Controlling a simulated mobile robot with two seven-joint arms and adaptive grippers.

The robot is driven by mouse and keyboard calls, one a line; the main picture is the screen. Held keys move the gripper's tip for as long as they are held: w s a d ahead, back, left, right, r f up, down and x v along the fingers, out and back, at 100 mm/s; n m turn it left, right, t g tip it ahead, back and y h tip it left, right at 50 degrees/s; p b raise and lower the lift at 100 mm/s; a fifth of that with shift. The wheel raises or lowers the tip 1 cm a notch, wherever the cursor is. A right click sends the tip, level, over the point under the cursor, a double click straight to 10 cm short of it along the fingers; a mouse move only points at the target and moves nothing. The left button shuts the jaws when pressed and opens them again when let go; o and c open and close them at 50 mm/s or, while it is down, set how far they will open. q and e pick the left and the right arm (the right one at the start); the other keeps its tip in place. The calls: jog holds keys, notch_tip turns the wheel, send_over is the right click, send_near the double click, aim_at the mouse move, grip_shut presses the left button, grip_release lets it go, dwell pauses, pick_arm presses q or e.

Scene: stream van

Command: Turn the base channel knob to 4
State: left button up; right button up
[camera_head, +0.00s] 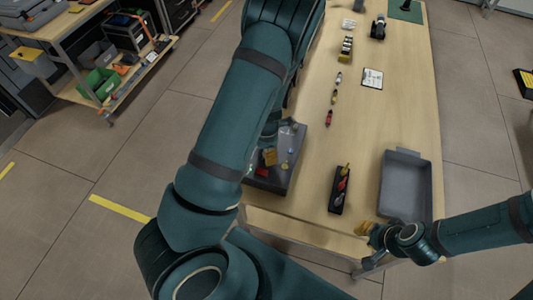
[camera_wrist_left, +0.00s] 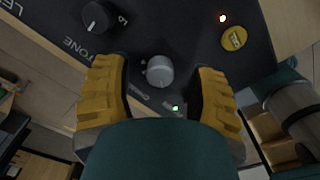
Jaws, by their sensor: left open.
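The base (camera_head: 297,142) is a dark grey box at the table's left edge, partly behind my left arm in the head view. In the left wrist view its panel shows a round silver knob (camera_wrist_left: 160,71), with small lettering beside it that looks like "channel". The knob's setting is too small to read. My left gripper (camera_wrist_left: 158,92) is open, with one yellow finger on each side of the silver knob; I cannot tell whether they touch it. The left gripper (camera_head: 270,157) is mostly hidden in the head view. My right gripper (camera_head: 364,230) is by the table's near edge.
A black knob (camera_wrist_left: 97,16) near "TONE" lettering, a yellow round button (camera_wrist_left: 233,38) and a green light (camera_wrist_left: 176,108) are on the same panel. On the table are a grey tray (camera_head: 428,180), a black holder (camera_head: 338,203) and a white card (camera_head: 372,78).

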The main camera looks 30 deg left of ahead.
pick_arm(q)
jog(key=shift+s+f, duration=0.1)
jog(key=shift+f, duration=0.25)
grip_shut()
